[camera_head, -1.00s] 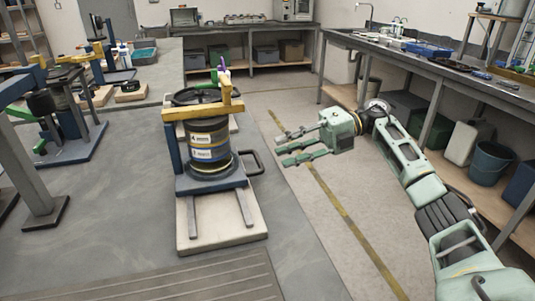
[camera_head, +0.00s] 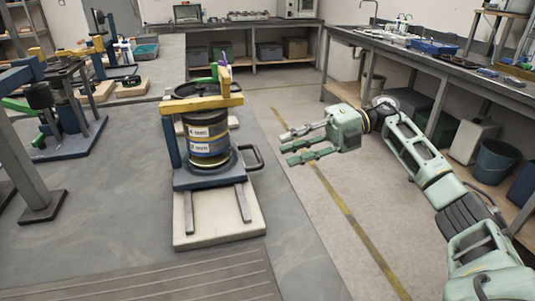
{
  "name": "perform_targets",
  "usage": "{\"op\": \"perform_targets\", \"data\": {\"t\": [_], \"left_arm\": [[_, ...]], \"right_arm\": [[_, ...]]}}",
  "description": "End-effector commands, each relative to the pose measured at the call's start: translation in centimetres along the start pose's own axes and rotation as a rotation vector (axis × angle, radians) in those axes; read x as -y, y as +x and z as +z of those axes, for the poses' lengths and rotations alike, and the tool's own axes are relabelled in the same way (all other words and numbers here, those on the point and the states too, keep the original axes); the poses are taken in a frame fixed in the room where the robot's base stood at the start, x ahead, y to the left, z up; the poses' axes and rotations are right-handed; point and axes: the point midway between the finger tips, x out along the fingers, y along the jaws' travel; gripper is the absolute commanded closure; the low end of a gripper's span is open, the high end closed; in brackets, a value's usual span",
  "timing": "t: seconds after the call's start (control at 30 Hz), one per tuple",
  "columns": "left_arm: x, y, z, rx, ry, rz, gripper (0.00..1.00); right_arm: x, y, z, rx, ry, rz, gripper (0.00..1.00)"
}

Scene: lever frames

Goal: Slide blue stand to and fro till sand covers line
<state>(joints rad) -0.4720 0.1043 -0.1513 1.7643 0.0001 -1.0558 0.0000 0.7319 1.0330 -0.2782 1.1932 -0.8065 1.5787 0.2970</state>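The blue stand (camera_head: 210,178) sits on a pale board (camera_head: 190,222) on the grey bench, with a yellow crossbar (camera_head: 203,106) across its top. A dark cylinder with labels (camera_head: 208,135) stands inside the frame. A black loop handle (camera_head: 252,157) sticks out from the stand's right side. No sand or line can be made out. My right gripper (camera_head: 297,145) is open and empty, to the right of the handle and apart from it, over the floor beside the bench. My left gripper is not in view.
Other blue and yellow frames (camera_head: 65,125) stand on the bench at the left. A ribbed mat (camera_head: 190,280) lies at the bench's front. A long side counter (camera_head: 440,65) with buckets under it runs along the right. The floor between is clear.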

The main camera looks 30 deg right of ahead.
Motion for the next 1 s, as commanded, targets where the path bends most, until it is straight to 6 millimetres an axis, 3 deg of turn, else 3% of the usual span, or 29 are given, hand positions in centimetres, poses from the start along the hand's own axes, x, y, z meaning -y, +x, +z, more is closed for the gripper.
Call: {"op": "perform_targets", "data": {"t": [0.6,1.0], "left_arm": [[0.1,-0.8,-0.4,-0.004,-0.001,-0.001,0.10],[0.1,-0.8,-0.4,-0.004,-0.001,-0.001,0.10]], "right_arm": [[-0.1,7.9,-0.7,-0.003,0.004,0.004,0.71],[-0.1,8.6,-0.6,0.000,0.004,0.003,0.73]]}}
